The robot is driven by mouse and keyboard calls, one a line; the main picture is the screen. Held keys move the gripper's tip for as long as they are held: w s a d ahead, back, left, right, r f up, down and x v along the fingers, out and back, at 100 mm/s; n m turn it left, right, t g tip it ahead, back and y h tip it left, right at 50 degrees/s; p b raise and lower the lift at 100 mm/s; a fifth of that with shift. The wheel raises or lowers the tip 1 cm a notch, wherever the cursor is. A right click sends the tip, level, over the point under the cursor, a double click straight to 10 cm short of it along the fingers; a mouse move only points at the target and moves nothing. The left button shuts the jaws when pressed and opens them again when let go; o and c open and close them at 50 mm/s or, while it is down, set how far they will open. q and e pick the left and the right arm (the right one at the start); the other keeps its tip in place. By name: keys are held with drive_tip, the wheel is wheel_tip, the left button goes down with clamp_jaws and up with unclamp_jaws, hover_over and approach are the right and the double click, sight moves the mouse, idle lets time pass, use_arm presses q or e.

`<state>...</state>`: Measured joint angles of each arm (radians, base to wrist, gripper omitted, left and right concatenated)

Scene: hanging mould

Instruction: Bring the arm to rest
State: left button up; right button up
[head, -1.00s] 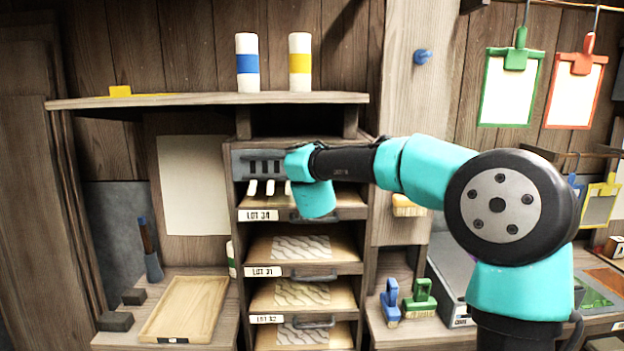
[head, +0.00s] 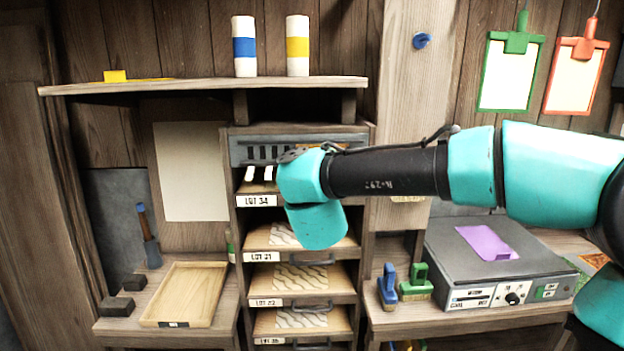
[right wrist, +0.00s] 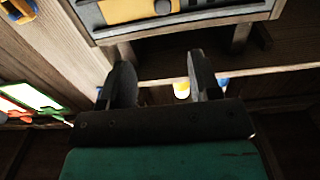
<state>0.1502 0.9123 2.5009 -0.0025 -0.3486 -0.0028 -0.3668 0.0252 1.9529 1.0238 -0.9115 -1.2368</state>
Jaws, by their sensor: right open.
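My right arm comes in from the right in the head view, its teal wrist (head: 312,200) in front of the drawer cabinet (head: 367,200). The wrist hides the right part of the slotted grey panel and of the top drawer, LOT 34. The fingers are hidden behind it there. In the right wrist view my right gripper (right wrist: 159,60) is open, its two dark fingers apart with nothing held between them. A yellow-banded tube shows beyond the fingers. It also stands on the top shelf in the head view (head: 297,47). My left gripper is not in view.
A blue-banded tube (head: 244,47) also stands on the shelf (head: 150,87). Green (head: 510,72) and red (head: 574,75) framed boards hang at right. A grey device (head: 450,262) bears a purple piece (head: 487,242). A wooden tray (head: 184,294) lies on the left counter.

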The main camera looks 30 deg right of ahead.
drive_tip(key=shift+s+a, duration=0.2)
drive_tip(key=shift+s, duration=0.3)
drive_tip(key=shift+f, duration=0.1)
drive_tip(key=w+a+f+n+g+y, duration=0.2)
drive_tip(key=f+g+y, duration=0.1)
drive_tip(key=f, duration=1.4)
drive_tip(key=w+a+f+n+g+y, duration=0.15)
drive_tip(key=f+y, duration=0.25)
drive_tip(key=f, duration=1.4)
drive_tip(key=s+f+g+y, duration=0.1)
drive_tip(key=s+f+g, duration=0.25)
drive_tip(key=f, duration=0.55)
drive_tip(key=s+f+g+y, duration=0.1)
drive_tip(key=s+f+g, duration=0.1)
drive_tip(key=s+f, duration=0.45)
drive_tip(key=s+a+f+g+y, duration=0.1)
drive_tip(key=s+f+g, duration=0.4)
drive_tip(key=s+f, duration=0.7)
drive_tip(key=shift+s+a+f+m+g+y, duration=0.35)
drive_tip(key=shift+a+g+y, duration=0.05)
drive_tip(key=shift+a, duration=0.2)
